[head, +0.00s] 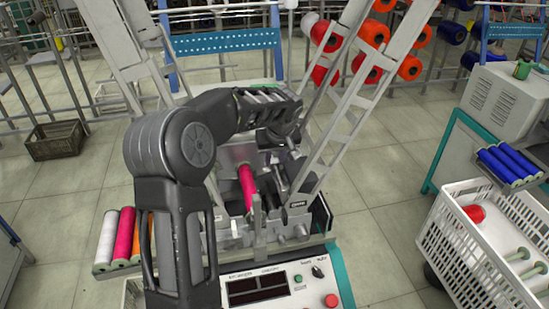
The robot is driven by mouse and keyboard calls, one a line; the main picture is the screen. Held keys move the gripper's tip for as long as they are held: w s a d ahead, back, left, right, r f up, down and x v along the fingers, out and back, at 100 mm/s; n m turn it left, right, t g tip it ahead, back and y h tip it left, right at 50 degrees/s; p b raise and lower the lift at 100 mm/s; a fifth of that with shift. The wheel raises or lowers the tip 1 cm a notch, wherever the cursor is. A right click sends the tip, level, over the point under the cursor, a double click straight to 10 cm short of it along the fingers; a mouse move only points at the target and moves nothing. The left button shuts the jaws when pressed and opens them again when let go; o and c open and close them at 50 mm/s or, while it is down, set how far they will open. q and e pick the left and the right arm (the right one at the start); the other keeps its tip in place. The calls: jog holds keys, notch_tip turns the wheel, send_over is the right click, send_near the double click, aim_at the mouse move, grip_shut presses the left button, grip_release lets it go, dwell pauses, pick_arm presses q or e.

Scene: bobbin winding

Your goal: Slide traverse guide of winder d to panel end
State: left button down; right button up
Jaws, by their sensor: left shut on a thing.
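The winder (300,232) stands in the middle of the view, with its control panel (276,290) at the near side. A pink bobbin (248,186) sits on it in a roughly lengthwise position. My left arm reaches in over the machine, and my left gripper (282,160) is beyond the pink bobbin, among the metal parts. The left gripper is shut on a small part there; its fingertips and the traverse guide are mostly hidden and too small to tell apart. My right gripper is out of view.
A white crate (448,243) with a red spool and empty bobbins stands at the right. Blue bobbins (508,165) lie on a tray above it. Slanted grey frame bars (345,120) flank the arm.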

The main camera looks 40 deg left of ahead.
aim_at(277, 171)
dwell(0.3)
pick_arm(q)
jog(key=s+d+b, duration=0.2)
jog(key=d+b, duration=0.1)
jog(key=shift+s+d+f, duration=0.1)
jog(key=shift+s, duration=0.15)
jog(key=c, duration=1.2)
grip_release()
jog(key=shift+o, duration=0.2)
jog(key=shift+r, duration=0.2)
jog(key=shift+b+v, duration=0.5)
jog(key=shift+v, duration=3.3)
jog(key=shift+d, duration=0.1)
